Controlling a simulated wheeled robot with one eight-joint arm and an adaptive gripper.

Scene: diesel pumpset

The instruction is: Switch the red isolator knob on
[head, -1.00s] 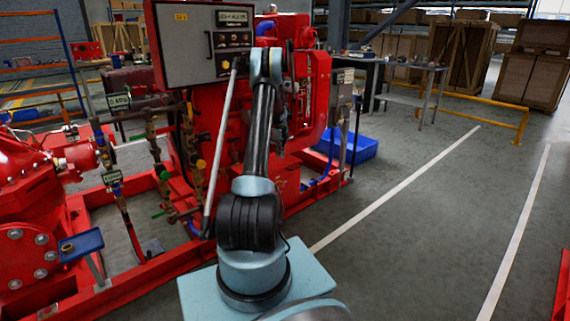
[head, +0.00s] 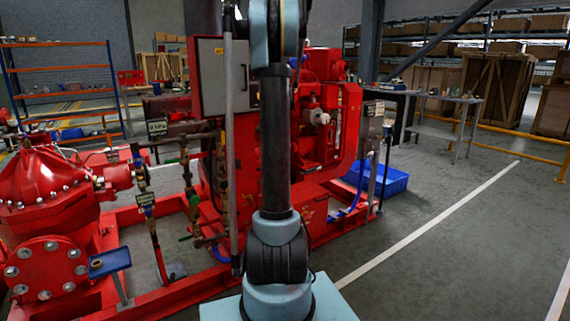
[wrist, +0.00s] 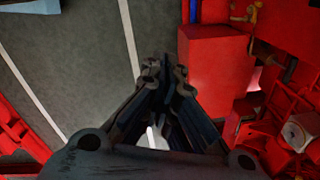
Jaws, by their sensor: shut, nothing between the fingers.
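I cannot pick out the red isolator knob in either view. The grey control panel (head: 216,78) on the red pumpset (head: 345,140) is partly covered by my raised arm, and its display and buttons are hidden. A small grey box (head: 374,108) stands on a post at the right end of the pumpset, too small to read. My gripper (wrist: 165,75) is shut and empty in the wrist view, above the floor and beside red machine parts. It is out of the head view, where my arm runs up past the top edge.
A red pump (head: 45,190) and pipes with valves stand to the left. A blue tray (head: 376,180) lies on the floor at right. A grey workbench (head: 455,102) and yellow rail (head: 500,150) are behind. The floor at right is clear.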

